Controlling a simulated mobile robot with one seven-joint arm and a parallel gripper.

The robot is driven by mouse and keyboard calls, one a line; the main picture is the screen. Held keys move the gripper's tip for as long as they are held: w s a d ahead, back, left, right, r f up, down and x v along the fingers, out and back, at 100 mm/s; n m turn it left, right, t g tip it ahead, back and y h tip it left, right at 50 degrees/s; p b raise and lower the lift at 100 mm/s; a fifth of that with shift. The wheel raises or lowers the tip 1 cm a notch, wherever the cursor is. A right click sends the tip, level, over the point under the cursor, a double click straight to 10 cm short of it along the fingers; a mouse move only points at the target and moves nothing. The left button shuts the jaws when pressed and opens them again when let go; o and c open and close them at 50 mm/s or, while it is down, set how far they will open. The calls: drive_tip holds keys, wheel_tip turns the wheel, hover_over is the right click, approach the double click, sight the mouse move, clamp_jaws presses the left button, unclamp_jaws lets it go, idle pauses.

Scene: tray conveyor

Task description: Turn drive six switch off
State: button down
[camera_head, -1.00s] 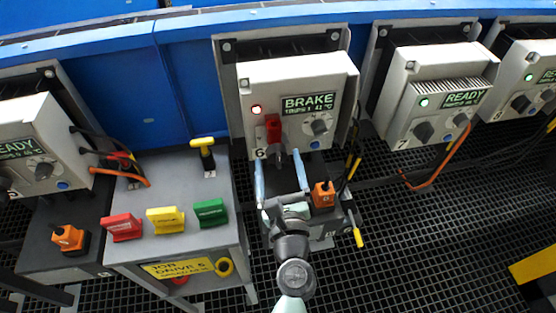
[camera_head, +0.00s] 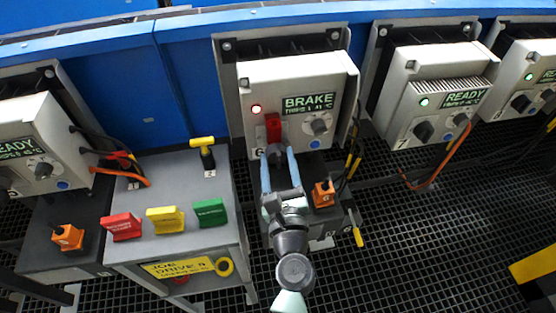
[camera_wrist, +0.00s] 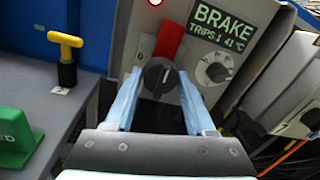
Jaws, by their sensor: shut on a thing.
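The drive six unit (camera_head: 350,75) is a pale grey box with a lit red lamp (camera_head: 256,108) and a display (camera_head: 308,104) reading BRAKE, TRIPS 1, 41 °C. The red plate also shows in the head view (camera_head: 273,127). My gripper (camera_wrist: 159,82) has its pale blue fingers on both sides of the black switch and is shut on it. In the head view my gripper (camera_head: 276,152) mostly hides the switch.
A grey dial (camera_head: 319,126) sits right of the switch. An orange block (camera_head: 323,194) stands below the unit. The bench (camera_head: 165,190) at left carries red, yellow and green blocks and a yellow T-handle (camera_head: 203,143). Drive seven (camera_head: 440,95) reads READY with a green-white lamp.

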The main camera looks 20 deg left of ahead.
drive_tip(key=n+b, duration=0.3)
drive_tip(key=shift+f+n, duration=0.25)
drive_tip(key=shift+n, duration=0.15)
drive_tip(key=n+b, duration=0.4)
drive_tip(key=n, duration=0.1)
drive_tip(key=shift+n+y, duration=0.3)
drive_tip(key=n+b, duration=0.4)
drive_tip(key=n, duration=0.1)
drive_tip(key=shift+f+n+y+b, duration=0.1)
drive_tip(key=shift+n+y+b, duration=0.2)
drive_tip(key=shift+d+n+b, duration=0.1)
drive_tip(key=shift+n+b, duration=1.15)
drive_tip(key=shift+n, duration=0.65)
drive_tip(key=shift+c, duration=1.2)
unclamp_jaws()
